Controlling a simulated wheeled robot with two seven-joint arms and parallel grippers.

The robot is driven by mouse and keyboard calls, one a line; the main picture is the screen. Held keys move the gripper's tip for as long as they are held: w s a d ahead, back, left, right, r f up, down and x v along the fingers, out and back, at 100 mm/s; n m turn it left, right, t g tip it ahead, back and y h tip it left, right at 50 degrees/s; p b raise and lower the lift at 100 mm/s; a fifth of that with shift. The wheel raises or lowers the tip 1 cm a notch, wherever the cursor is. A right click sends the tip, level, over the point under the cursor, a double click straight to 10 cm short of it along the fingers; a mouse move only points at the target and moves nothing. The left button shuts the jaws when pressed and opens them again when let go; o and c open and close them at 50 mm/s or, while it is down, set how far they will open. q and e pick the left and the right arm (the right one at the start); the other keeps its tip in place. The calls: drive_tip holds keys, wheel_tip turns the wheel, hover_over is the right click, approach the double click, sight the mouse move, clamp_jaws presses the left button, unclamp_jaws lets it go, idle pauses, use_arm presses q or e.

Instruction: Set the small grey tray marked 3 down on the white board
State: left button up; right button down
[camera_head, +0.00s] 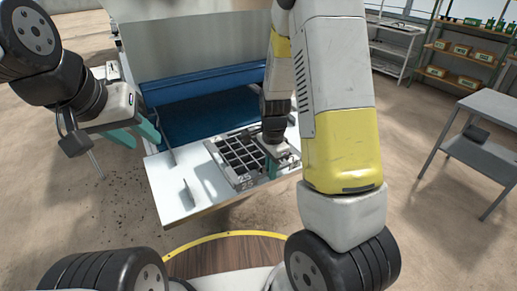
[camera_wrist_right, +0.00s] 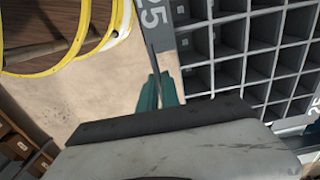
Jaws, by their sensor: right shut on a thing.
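A grey tray of square cells (camera_head: 243,182) is over the white board (camera_head: 172,196); it also shows in the right wrist view (camera_wrist_right: 192,52). The marks I can read on it are 25; I see no 3. My right gripper (camera_head: 271,166) is at the tray's right side in the head view. In the right wrist view its teal fingers (camera_wrist_right: 160,92) are shut on the tray's rim. I cannot tell whether the tray rests on the board or hangs just above it. My left gripper (camera_head: 137,135) is open and empty, left of the board.
A machine with a blue trough (camera_head: 205,110) stands behind the board. A small upright metal plate (camera_head: 189,190) stands on the board left of the tray. A grey table (camera_head: 490,115) and shelves with boxes (camera_head: 465,50) are at the right. The board's left part is mostly bare.

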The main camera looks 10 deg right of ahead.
sight(252, 154)
drive_tip(key=w, duration=0.5)
drive_tip(key=w+d, duration=0.1)
drive_tip(key=w, duration=0.2)
drive_tip(key=shift+f, duration=0.4)
drive_tip(key=shift+w+f, duration=0.1)
drive_tip(key=shift+f, duration=1.75)
drive_tip(key=c, duration=1.6)
unclamp_jaws()
